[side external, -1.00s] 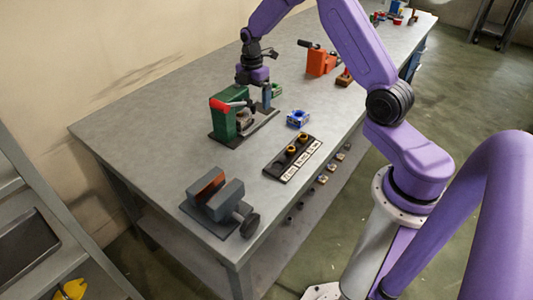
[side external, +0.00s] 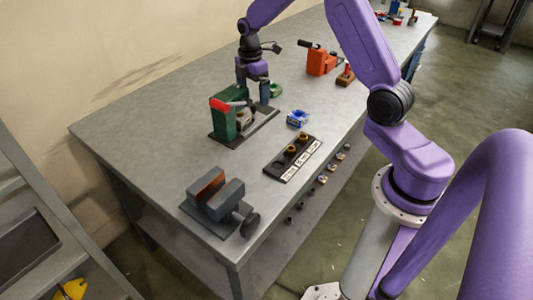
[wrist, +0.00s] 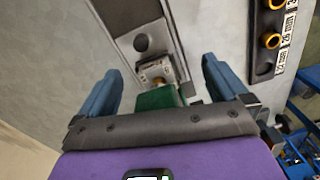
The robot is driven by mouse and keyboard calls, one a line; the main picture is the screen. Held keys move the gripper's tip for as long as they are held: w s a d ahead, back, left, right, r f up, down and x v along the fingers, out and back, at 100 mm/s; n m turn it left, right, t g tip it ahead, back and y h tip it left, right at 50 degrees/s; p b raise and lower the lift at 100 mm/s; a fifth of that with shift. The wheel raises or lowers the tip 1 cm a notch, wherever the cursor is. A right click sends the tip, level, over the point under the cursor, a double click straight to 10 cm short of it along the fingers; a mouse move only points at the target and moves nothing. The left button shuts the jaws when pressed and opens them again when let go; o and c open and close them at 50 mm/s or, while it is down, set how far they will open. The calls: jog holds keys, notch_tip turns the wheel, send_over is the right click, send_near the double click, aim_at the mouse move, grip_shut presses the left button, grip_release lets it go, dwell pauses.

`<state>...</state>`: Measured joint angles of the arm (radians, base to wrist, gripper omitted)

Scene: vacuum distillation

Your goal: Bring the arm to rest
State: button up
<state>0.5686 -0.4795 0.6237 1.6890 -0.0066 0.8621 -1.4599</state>
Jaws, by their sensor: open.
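My gripper (side external: 253,93) is open and empty, with its fingers pointing down above and behind the green fixture (side external: 222,121) on the bench. In the wrist view my gripper (wrist: 158,72) shows two blue fingers spread wide. Part of the green fixture (wrist: 160,98) and a small metallic block (wrist: 157,70) with a brass-coloured part show between them, with neither finger visibly touching them. The metallic block (side external: 245,117) sits beside the green fixture on its dark base plate.
The grey bench (side external: 130,120) carries a dark vise (side external: 212,203), a labelled rack (side external: 290,160) with brass rings, a blue item (side external: 297,118), a small green item (side external: 275,89) and an orange device (side external: 320,61). The bench's left part is clear.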

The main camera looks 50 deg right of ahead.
jog(key=s+a+r+m, duration=0.3)
jog(key=s+a+r, duration=0.1)
jog(key=s+a, duration=0.4)
jog(key=s+a+r+m, duration=0.3)
jog(key=s+a, duration=0.4)
jog(key=s, duration=0.3)
jog(key=s+a+r+n, duration=0.1)
jog(key=s+r+n, duration=0.1)
jog(key=s, duration=1.5)
jog(key=shift+n+t, duration=0.3)
jog(key=shift+n, duration=0.1)
